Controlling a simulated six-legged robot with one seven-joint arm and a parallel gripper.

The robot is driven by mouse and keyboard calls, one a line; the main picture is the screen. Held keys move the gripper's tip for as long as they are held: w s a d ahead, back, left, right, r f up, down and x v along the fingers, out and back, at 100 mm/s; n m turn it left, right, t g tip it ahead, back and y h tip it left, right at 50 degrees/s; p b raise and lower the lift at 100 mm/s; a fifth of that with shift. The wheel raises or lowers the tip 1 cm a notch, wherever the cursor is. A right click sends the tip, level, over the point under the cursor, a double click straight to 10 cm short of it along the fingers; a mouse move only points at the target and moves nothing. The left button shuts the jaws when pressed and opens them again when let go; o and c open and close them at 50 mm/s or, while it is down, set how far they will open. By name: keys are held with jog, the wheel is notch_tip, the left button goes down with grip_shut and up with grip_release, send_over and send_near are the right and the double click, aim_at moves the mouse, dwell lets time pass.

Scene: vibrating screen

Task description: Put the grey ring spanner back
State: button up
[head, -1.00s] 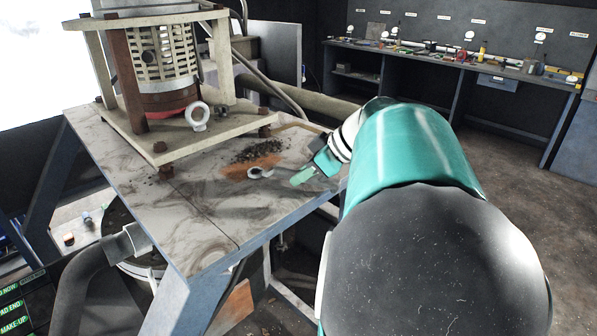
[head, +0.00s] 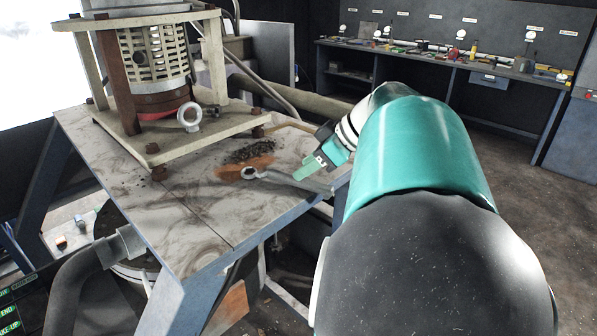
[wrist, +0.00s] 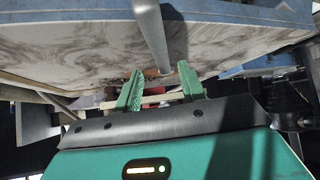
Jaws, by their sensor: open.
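The grey ring spanner (head: 300,184) lies on the marbled machine table top. Its ring end (head: 250,173) is at the edge of an orange-brown patch, and its handle runs right toward the table edge. My gripper (head: 308,168) is open, with its green fingers just above the handle in the head view. In the wrist view, a grey bar that looks like the spanner handle (wrist: 150,35) runs down from the top toward the gap between the open fingers (wrist: 160,84). I cannot tell whether the fingers touch it. My arm hides part of the table's right side.
A stand with a slotted cylinder (head: 148,55) and a light ring (head: 189,116) rises at the back left of the table (head: 190,215). Dark grit (head: 250,151) lies behind the spanner. A workbench with tools (head: 440,52) stands along the far wall. Floor at the right is clear.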

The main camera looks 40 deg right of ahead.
jog(key=v, duration=0.8)
dwell(2.1)
